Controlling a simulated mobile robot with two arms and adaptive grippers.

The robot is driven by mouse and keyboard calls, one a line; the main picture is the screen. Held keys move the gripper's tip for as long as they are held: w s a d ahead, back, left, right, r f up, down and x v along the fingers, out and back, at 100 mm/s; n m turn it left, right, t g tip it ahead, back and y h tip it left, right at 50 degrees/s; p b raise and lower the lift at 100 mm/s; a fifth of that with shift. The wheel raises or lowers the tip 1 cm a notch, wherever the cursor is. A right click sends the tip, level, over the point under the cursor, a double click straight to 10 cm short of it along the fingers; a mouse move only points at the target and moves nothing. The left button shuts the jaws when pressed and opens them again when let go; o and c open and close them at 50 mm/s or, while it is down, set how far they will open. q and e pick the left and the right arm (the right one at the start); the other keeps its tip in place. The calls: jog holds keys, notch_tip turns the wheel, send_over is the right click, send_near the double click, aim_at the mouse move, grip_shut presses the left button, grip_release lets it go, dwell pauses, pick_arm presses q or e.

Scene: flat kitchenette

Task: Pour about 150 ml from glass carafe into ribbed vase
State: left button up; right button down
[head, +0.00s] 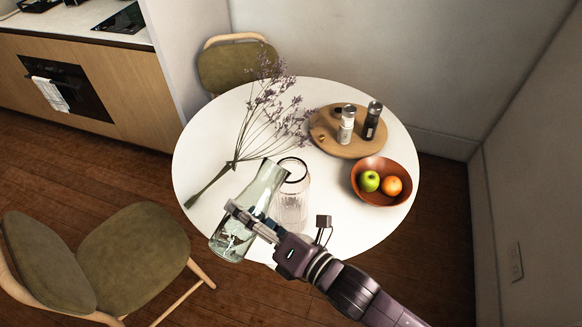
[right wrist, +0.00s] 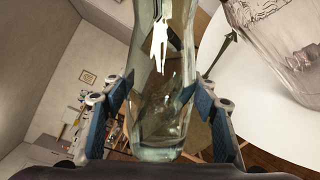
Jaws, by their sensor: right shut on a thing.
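My right gripper (head: 247,216) is shut on the glass carafe (head: 264,187), a clear greenish bottle. The carafe is tilted, its mouth up and to the right, close to the rim of the ribbed vase. The ribbed vase (head: 293,200) is clear glass with a dark rim and stands upright on the white round table (head: 215,135) near its front edge. In the right wrist view the carafe (right wrist: 160,100) sits between both finger pads, and the vase (right wrist: 285,45) is at the upper right. I cannot tell whether liquid is flowing. My left gripper is not in view.
A bunch of dried lavender (head: 262,110) lies on the table behind the carafe. A wooden board (head: 345,148) holds a white mill (head: 347,125) and a dark mill (head: 372,120). A brown bowl (head: 382,198) holds fruit. Chairs (head: 135,240) stand at front left and behind.

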jog(key=shift+r, duration=0.15)
jog(key=shift+w+d+f+n+b, duration=0.1)
jog(key=shift+w+f+n+b, duration=0.1)
jog(key=shift+f+n+b, duration=0.45)
jog(key=f, duration=0.1)
jog(key=f+n+b, duration=0.1)
jog(key=w+d+f+n+b, duration=0.1)
jog(key=shift+f+n+t, duration=0.15)
jog(key=shift+n+t, duration=0.1)
jog(key=shift+t, duration=0.15)
jog(key=shift+w+d+f+n+t+b, duration=0.15)
jog(key=shift+f+n+b, duration=0.55)
jog(key=shift+n+b, duration=0.45)
jog(key=shift+a+f+n+t+b, duration=0.1)
jog(key=shift+f+n+t+b, duration=0.1)
jog(key=shift+f+n+b, duration=0.75)
jog(key=shift+w+d+f+n+t+b, duration=0.15)
jog(key=shift+f+n+b, duration=0.3)
jog(key=shift+n+b, duration=0.9)
jog(key=shift+a, duration=0.1)
